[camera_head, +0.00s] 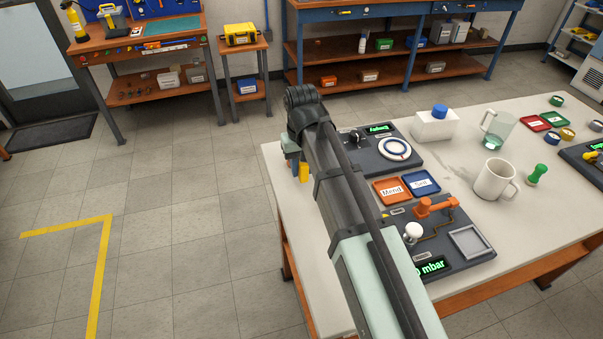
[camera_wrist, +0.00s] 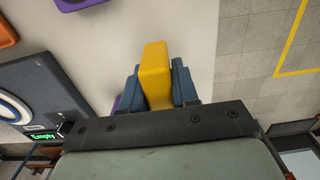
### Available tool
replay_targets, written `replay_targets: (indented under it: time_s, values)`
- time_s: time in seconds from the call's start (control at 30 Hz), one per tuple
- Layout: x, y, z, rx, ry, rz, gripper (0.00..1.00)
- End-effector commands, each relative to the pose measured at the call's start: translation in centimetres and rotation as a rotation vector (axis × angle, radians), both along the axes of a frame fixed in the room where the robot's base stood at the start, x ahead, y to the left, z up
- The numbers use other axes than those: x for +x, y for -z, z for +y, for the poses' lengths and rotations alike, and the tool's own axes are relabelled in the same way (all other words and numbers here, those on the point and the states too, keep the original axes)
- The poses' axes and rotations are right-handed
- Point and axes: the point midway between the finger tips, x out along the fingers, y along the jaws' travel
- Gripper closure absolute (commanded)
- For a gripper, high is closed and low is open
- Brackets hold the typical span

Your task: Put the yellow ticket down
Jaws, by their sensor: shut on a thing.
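The yellow ticket (camera_wrist: 156,72) is a small upright-looking block held between the blue fingers of my gripper (camera_wrist: 157,88) in the wrist view. In the head view the yellow ticket (camera_head: 304,172) shows as a small patch beside my gripper (camera_head: 297,168), near the left edge of the white table. My gripper is shut on it. The table surface (camera_wrist: 105,50) shows behind it in the wrist view, with floor to the right. I cannot tell its height above the table. My arm hides part of the table edge in the head view.
The white table (camera_head: 545,215) carries an orange "Mend" tray (camera_head: 391,190), a blue tray (camera_head: 420,184), a dark device with a round dial (camera_head: 395,148), a regulator bench (camera_head: 470,265) and a white mug (camera_head: 495,180). A purple thing (camera_wrist: 78,4) shows at the wrist view's top.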

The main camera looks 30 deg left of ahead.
Motion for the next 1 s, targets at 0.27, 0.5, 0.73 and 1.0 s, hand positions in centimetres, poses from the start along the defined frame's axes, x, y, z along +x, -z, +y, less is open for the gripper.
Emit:
replay_targets:
  time_s: [0.27, 0.5, 0.73, 1.0]
  values:
    - [0.0, 2.9, 0.0, 0.0, 0.0, 0.0, 1.0]
    - [0.0, 2.9, 0.0, 0.001, 0.0, -0.001, 1.0]
    - [0.0, 3.2, 0.0, 0.0, 0.0, 0.0, 0.66]
    - [0.0, 3.2, 0.0, 0.001, 0.0, -0.001, 0.45]
